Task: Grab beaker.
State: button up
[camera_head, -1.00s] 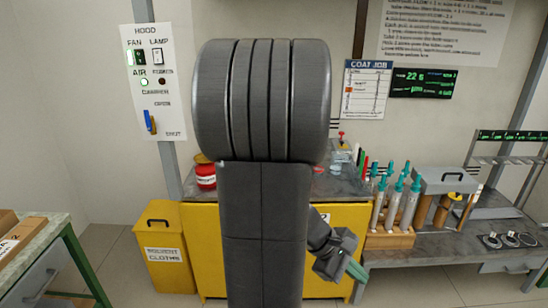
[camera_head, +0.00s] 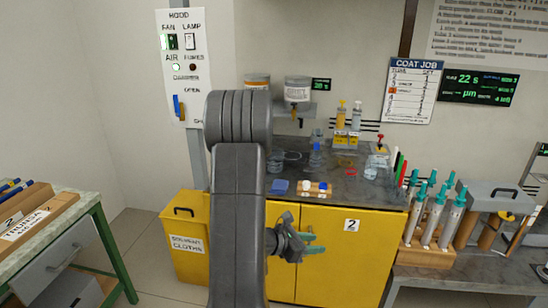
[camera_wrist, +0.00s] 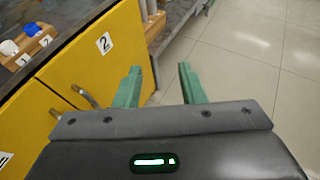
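My gripper (camera_head: 312,244) is in front of the yellow cabinet, below the countertop edge. In the wrist view its two green fingers (camera_wrist: 158,80) are apart with nothing between them, above the floor beside the cabinet. Small clear glassware (camera_head: 371,168) stands at the right of the dark countertop, and a clear vessel with blue (camera_head: 316,156) stands near its middle. I cannot tell which piece is the beaker. My arm hides the left part of the countertop. No glassware is clear in the wrist view.
The yellow cabinet (camera_head: 335,262) carries the countertop (camera_head: 345,190). A wooden block with white and blue caps (camera_head: 314,189) lies at the front edge. A rack of teal-topped tubes (camera_head: 425,250) stands at right. A yellow bin (camera_head: 186,260) stands at left. Open floor shows in the wrist view (camera_wrist: 245,60).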

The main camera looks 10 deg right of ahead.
aim_at(316, 156)
jog(key=i+l+u, duration=0.35)
jog(key=l, duration=0.25)
jog(key=i+l+u, duration=0.2)
jog(key=l, duration=0.15)
jog(key=i+l+u, duration=0.2)
jog(key=l, duration=0.15)
jog(key=l+u, duration=0.2)
jog(key=l, duration=0.15)
jog(key=i+l, duration=0.1)
jog(key=l, duration=0.25)
jog(key=i+l, duration=0.1)
jog(key=l, duration=0.3)
